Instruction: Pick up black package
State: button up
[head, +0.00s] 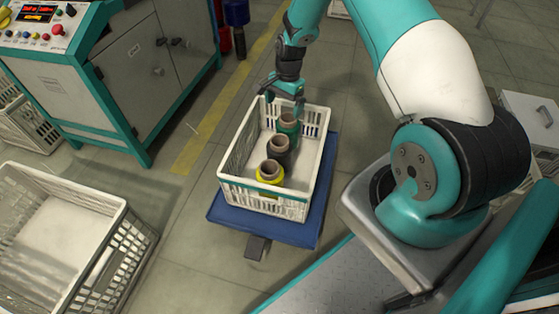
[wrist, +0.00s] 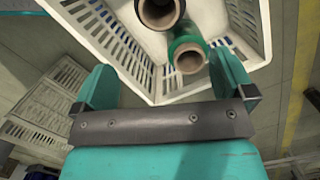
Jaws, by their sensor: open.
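The black package (head: 279,158) is a dark bobbin with a brown hollow core, standing upright in the middle of a row of bobbins in a white crate (head: 262,200). A green bobbin (head: 288,129) stands behind it and a yellow one (head: 271,180) in front. My gripper (head: 284,92) is open and empty, above the crate's far end, apart from the bobbins. In the wrist view the black bobbin (wrist: 158,14) is at the top edge, partly cut off. The green bobbin (wrist: 187,48) is nearer the open fingers (wrist: 163,78). The yellow bobbin is not seen there.
The crate rests on a blue platform (head: 225,213). A large pale crate (head: 105,262), seemingly empty, is at the lower left. A grey and teal machine with a control panel (head: 40,35) is at the upper left. Floor around the platform is mostly clear.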

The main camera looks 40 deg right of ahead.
jog(key=b, duration=0.3)
send_over(280, 140)
jog(key=s+a, duration=0.1)
jog(key=s, duration=0.1)
notch_tip(280, 140, down, 10)
jog(key=f, duration=0.1)
jog(key=f+b, duration=0.1)
jog(key=f, duration=0.1)
jog(key=f+b, duration=0.1)
jog(key=f, duration=0.1)
jog(key=shift+a, duration=0.35)
jog(key=shift+r, duration=0.1)
jog(key=c, duration=1.5)
jog(key=shift+o, duration=0.2)
jog(key=shift+r, duration=0.1)
